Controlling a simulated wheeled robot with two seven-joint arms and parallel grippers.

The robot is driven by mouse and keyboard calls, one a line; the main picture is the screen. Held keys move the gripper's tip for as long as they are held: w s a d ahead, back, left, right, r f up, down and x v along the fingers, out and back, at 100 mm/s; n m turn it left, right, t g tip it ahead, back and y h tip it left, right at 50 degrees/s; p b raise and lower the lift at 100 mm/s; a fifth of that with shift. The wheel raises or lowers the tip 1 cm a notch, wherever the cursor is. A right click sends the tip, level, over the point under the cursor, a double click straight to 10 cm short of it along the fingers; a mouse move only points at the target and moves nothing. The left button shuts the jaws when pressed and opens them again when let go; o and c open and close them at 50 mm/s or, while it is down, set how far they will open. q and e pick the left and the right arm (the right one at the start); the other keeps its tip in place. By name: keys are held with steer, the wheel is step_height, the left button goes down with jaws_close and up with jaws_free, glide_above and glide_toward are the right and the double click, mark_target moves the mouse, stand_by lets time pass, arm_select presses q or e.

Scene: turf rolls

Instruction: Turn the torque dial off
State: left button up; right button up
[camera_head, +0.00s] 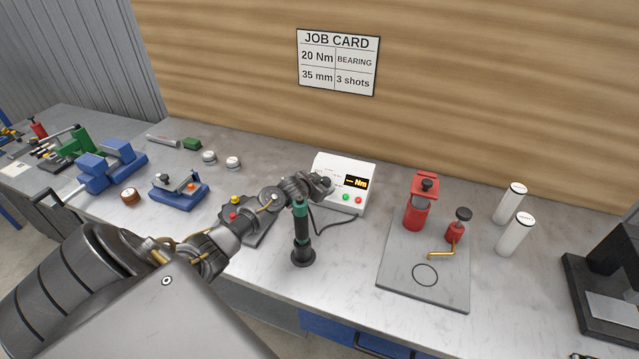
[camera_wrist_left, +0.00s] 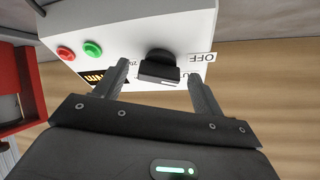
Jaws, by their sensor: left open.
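The torque dial (camera_wrist_left: 158,67) is a black knob on the face of a white control box (camera_wrist_left: 110,22). An OFF label (camera_wrist_left: 203,58) sits beside it in the wrist view. I cannot tell clearly which mark the knob points to. In the head view the white box (camera_head: 333,165) stands against the back of the bench, its amber display (camera_head: 356,183) lit with "Nm"; my gripper hides the dial there. My left gripper (camera_head: 324,186) is open at the box's face. In the wrist view its fingers (camera_wrist_left: 158,72) lie on either side of the knob; contact is unclear.
A green and black upright tool (camera_head: 301,235) stands just in front of my left arm, with a cable to the box. Blue fixtures (camera_head: 180,190) lie left.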

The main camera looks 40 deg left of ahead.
arm_select(q)
steer(key=shift+s, duration=0.1)
steer(key=b+v, duration=0.2)
steer(key=v, duration=0.8)
steer(key=shift+s+r, duration=0.2)
steer(key=shift+s, duration=0.15)
